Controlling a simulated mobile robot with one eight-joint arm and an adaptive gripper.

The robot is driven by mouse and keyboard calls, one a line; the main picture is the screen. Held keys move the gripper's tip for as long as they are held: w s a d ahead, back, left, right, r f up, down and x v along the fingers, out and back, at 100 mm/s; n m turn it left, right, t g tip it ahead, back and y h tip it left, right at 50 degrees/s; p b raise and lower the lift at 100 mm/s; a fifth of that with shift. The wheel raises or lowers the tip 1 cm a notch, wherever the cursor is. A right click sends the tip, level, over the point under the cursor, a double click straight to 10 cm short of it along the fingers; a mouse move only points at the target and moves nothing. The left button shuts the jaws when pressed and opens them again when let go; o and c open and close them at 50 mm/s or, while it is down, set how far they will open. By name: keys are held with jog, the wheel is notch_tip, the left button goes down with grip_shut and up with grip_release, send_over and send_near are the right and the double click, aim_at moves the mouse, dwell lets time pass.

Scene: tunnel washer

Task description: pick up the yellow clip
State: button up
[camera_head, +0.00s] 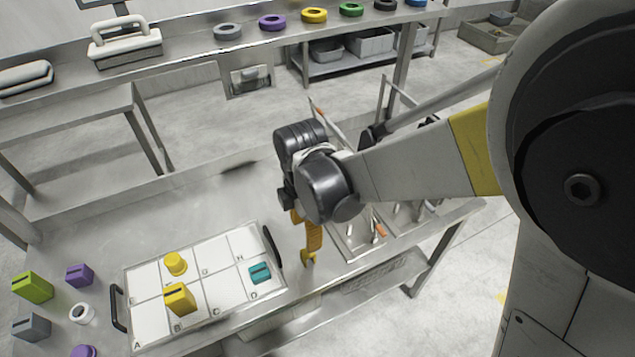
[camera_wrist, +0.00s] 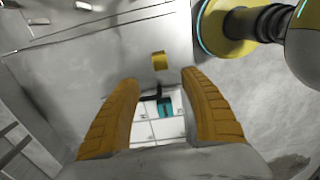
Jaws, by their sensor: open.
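My gripper (camera_head: 307,250) is open and points down over the bench just right of the lettered tray (camera_head: 143,341). In the wrist view, a small yellow block (camera_wrist: 158,60) lies on the bench beyond the gap between my fingertips (camera_wrist: 162,78), outside the tray's black handle. It looks apart from both fingers. In the head view it is hidden or merges with the yellow fingers. A slotted yellow block (camera_head: 180,298) and a yellow cylinder (camera_head: 175,263) stand on the tray. I cannot tell for sure which yellow block is the clip.
A teal block (camera_head: 260,272) sits on the tray near its black right handle (camera_head: 272,246). Lime (camera_head: 32,287), purple (camera_head: 79,275) and grey (camera_head: 31,327) blocks stand left of the tray. A wire rack (camera_head: 352,250) is close right of my gripper. Coloured rings line the rear bench.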

aim_at(308, 252)
notch_tip(308, 252, down, 10)
jog(key=b, duration=0.3)
jog(key=shift+d+b, duration=0.1)
jog(key=shift+b, duration=0.2)
jog(key=shift+c, duration=0.5)
jog(key=c, duration=0.9)
